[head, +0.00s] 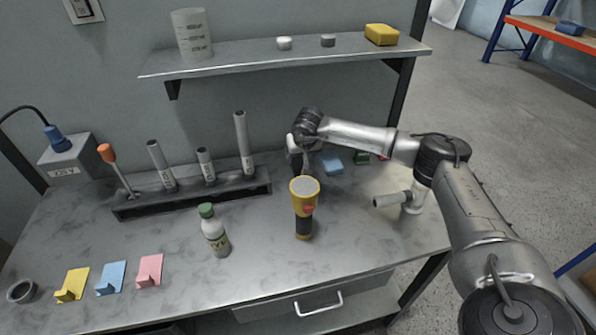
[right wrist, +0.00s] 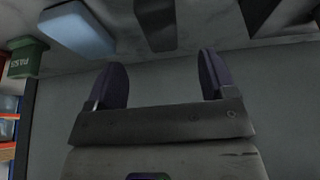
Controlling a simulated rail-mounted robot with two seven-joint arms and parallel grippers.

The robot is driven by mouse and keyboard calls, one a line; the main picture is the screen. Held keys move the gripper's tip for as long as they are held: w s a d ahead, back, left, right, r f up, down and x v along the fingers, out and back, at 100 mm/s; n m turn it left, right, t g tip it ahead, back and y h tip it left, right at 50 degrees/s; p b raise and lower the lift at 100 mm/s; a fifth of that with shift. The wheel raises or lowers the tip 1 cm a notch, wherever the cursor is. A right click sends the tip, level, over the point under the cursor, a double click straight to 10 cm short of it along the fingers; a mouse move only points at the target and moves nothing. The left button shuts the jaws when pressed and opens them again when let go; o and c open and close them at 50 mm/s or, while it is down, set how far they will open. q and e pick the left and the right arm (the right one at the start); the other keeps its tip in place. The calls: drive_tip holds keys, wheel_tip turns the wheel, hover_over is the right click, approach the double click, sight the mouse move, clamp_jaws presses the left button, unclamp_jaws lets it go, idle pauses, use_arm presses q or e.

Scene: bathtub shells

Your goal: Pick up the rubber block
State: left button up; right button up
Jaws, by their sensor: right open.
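A light blue block (head: 331,162) lies at the back of the workbench, beneath the shelf. It also shows at the upper left of the right wrist view (right wrist: 78,30). A yellow block (head: 381,35) sits on the right end of the shelf. I cannot tell from looks which block is rubber. My right gripper (head: 297,168) is left of the blue block in the head view, partly hidden behind the yellow flashlight. In the right wrist view its two fingers (right wrist: 160,82) stand wide apart with nothing between them. My left gripper is not in view.
A yellow and black flashlight (head: 304,205) stands in front of my right gripper. A bottle (head: 214,232) stands to its left. The shelf (head: 260,55) overhangs the back.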

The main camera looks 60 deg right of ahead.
sight(299, 164)
drive_tip(key=x, duration=0.2)
drive_tip(key=shift+d+f, duration=0.1)
drive_tip(key=shift+f, duration=0.15)
drive_tip(key=shift+w+d+f+b, duration=0.1)
drive_tip(key=shift+w+f+b, duration=0.2)
drive_tip(key=shift+f, duration=0.25)
drive_tip(key=b+x, duration=0.1)
drive_tip(key=x, duration=0.3)
drive_tip(key=shift+w+d+f, duration=0.15)
drive_tip(key=shift+d+f, duration=0.1)
drive_tip(key=shift+f, duration=0.15)
drive_tip(key=shift+d, duration=0.1)
drive_tip(key=shift+f, duration=0.25)
drive_tip(key=shift+c, duration=0.3)
